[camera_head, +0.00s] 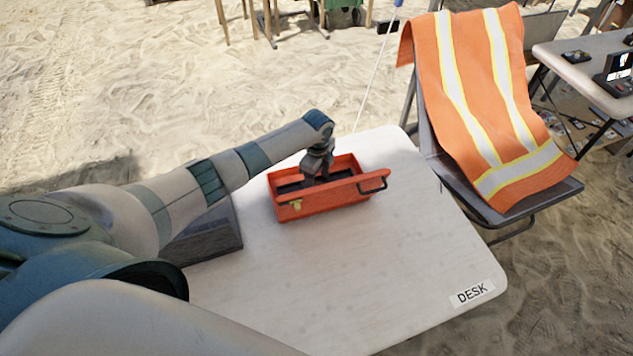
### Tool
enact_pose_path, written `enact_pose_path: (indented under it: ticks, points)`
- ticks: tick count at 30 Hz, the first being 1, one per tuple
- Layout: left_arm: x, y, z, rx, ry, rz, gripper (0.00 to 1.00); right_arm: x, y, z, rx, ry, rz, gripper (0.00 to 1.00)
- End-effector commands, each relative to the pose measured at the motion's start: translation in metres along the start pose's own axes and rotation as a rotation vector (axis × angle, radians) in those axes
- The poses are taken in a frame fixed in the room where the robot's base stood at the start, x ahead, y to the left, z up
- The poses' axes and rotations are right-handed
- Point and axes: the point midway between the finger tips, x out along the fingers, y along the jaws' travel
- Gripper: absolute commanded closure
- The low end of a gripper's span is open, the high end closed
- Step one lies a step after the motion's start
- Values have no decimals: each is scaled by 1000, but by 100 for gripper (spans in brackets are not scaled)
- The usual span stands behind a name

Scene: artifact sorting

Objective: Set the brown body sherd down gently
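An orange open-topped box (325,200) with dark contents and a handle on its right side stands on the white desk (400,260). My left arm reaches in from the left, and my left gripper (314,178) points down into the box near its far side. The fingertips are low and small in the picture, so I cannot tell whether they are open or shut. I cannot make out the brown body sherd; it may be hidden by the gripper or the box walls. My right gripper is not in view.
A dark grey box (208,238) stands on the desk left of the orange box, partly behind my arm. A chair with an orange vest (480,90) stands at the desk's right. The desk's front and right, near the DESK label (473,292), are clear.

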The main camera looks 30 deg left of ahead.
Motion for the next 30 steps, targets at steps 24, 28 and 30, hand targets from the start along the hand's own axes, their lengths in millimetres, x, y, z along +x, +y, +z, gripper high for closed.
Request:
enact_pose_path:
  ticks: [24,28,30]
  points:
    - [17,19,-7,4,6,37,34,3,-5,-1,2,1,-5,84]
    - [8,18,-7,5,6,37,34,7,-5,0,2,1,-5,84]
    - [0,18,-6,5,4,37,34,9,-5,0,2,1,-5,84]
